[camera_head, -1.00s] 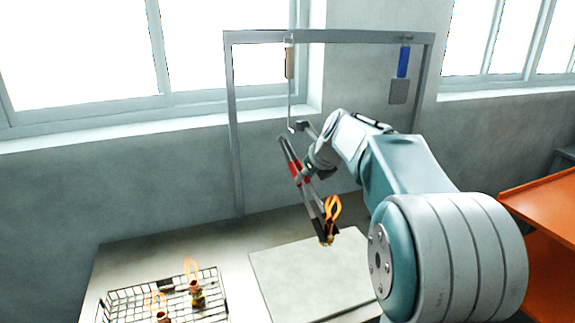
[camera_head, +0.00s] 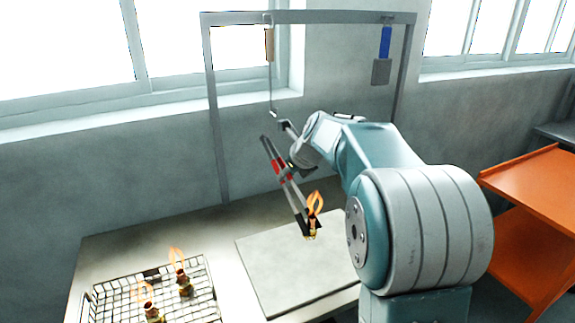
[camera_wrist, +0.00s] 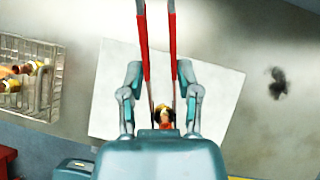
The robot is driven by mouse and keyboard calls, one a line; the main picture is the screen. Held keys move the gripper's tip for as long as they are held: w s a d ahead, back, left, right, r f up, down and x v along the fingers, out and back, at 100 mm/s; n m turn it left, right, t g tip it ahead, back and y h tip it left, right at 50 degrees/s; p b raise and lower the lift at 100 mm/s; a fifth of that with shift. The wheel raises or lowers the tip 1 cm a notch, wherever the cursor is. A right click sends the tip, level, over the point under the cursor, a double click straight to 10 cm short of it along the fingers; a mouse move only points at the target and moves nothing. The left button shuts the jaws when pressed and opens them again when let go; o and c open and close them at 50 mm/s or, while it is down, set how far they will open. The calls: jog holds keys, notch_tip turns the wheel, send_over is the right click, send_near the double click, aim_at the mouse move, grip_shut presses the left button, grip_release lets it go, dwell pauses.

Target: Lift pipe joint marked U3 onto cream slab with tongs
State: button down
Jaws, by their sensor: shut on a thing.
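My gripper (camera_wrist: 161,100) is shut on the tongs, whose red-banded arms (camera_wrist: 143,55) reach away from it; the tongs also show in the head view (camera_head: 279,172). A small brass-coloured pipe joint (camera_head: 311,233) with an orange flame-like shape above it is at the tongs' tips, over the cream slab (camera_head: 270,270). In the wrist view the pipe joint (camera_wrist: 163,117) shows between the gripper fingers. I cannot tell whether it touches the slab, and no U3 mark is readable.
A wire basket (camera_head: 100,300) at the left holds more pipe joints (camera_head: 183,283) with flames. A metal frame (camera_head: 215,120) stands behind, with a blue-handled tool (camera_head: 385,45) hanging from it. An orange shelf (camera_head: 530,190) is at the right. A dark smudge (camera_wrist: 278,83) lies beside the slab.

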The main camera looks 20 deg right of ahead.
jog(key=shift+f, duration=2.3)
jog(key=c, duration=0.7)
grip_release()
notch_tip(320, 180, up, 10)
